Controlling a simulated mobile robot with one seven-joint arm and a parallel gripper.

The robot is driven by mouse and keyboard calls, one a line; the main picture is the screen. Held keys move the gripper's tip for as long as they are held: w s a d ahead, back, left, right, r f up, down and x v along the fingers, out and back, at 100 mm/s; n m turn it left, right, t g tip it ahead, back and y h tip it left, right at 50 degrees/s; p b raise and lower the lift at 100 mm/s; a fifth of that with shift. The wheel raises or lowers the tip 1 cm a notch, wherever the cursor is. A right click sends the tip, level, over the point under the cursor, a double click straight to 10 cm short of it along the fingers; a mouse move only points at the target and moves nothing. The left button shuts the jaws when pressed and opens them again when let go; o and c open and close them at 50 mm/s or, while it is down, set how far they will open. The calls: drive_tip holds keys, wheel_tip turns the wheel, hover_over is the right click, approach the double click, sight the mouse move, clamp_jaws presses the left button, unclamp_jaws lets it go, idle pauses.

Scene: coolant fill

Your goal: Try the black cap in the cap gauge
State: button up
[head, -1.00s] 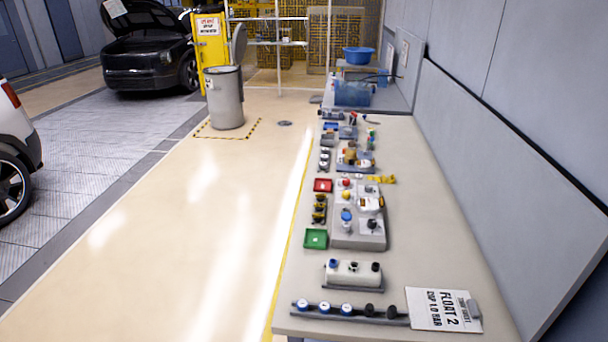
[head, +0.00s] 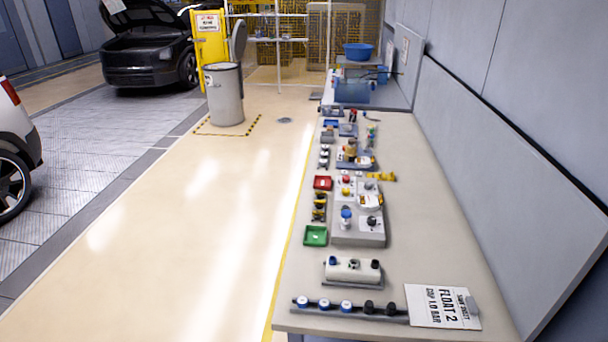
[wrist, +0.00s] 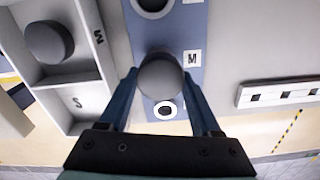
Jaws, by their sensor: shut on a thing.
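In the wrist view, my gripper (wrist: 160,74) has its two blue fingers shut on a round dark grey-to-black cap (wrist: 161,80), seen from above. The cap is over the blue plate of the cap gauge (wrist: 172,32), beside its M label (wrist: 192,58). The cap hides what is under it, so I cannot tell whether it is seated or held above the plate. A larger ringed opening (wrist: 152,4) shows at the top edge and a smaller white-ringed one (wrist: 165,109) just below the cap. My gripper does not show in the head view.
A pale tray (wrist: 94,62) with M and S compartments lies to the left and holds another black cap (wrist: 48,42). A white slotted strip (wrist: 280,95) lies to the right. In the head view, the bench (head: 440,230) has items along its left side and clear surface at right.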

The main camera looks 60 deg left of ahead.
drive_tip(key=shift+f+b, duration=0.6)
drive_tip(key=shift+f, duration=0.1)
idle(0.4)
drive_tip(key=o, duration=1.5)
drive_tip(key=shift+o, duration=0.2)
drive_tip(key=shift+r, duration=0.15)
wheel_tip(320, 180, up, 13)
drive_tip(key=b, duration=0.1)
